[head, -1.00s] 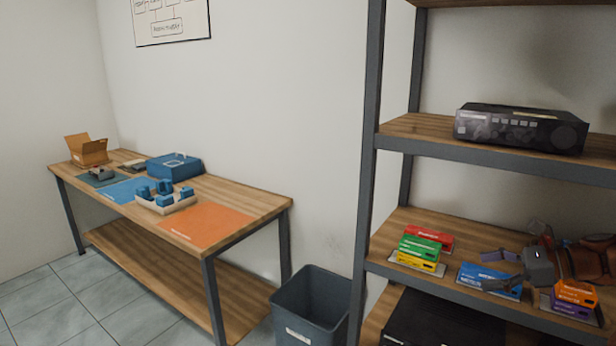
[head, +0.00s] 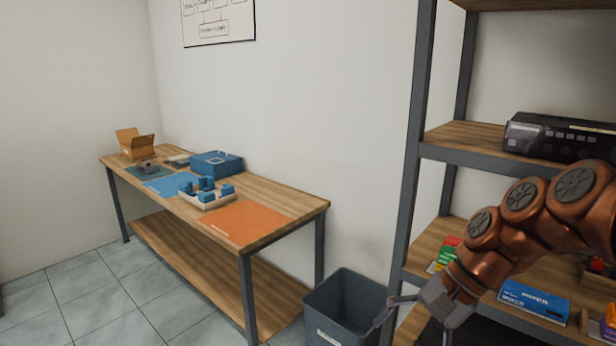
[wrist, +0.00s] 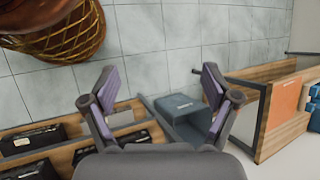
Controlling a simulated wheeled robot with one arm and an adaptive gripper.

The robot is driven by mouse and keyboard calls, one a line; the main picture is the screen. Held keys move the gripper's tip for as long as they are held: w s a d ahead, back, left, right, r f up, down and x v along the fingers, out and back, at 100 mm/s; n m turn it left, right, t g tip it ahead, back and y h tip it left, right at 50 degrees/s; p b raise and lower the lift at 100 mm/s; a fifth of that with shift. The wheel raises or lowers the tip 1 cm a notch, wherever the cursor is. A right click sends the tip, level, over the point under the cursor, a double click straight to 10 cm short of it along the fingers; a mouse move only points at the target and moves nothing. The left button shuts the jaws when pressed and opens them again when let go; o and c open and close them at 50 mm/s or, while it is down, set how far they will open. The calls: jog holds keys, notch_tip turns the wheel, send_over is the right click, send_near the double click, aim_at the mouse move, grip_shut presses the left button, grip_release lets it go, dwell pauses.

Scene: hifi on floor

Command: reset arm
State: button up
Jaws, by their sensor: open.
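My gripper (head: 418,308) is at the lower right of the head view, in front of the shelf unit and just right of the grey bin. Its fingers are spread and nothing is between them. My copper-coloured arm reaches across the shelf from the right. In the wrist view my gripper (wrist: 160,100) also shows open and empty, with tiled floor, the bin and the shelf beyond it.
The shelf unit (head: 412,150) holds a black device (head: 555,138) and several small boxes, including a blue one (head: 534,299). A grey bin (head: 345,305) stands between shelf and workbench (head: 285,204). The bench carries mats, a blue box (head: 216,164) and a cardboard box (head: 134,144). Floor at left is clear.

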jog(key=s+d+f+n+h, duration=0.1)
jog(key=s+f+n+h, duration=0.2)
jog(key=s, duration=0.6)
jog(key=s+d+f+n+g+h+p, duration=0.1)
jog(key=s+f+n, duration=0.4)
jog(key=s, duration=0.5)
jog(key=d+h, duration=0.1)
jog(key=h, duration=0.1)
jog(key=shift+f+h, duration=0.15)
jog(key=shift+h, duration=0.25)
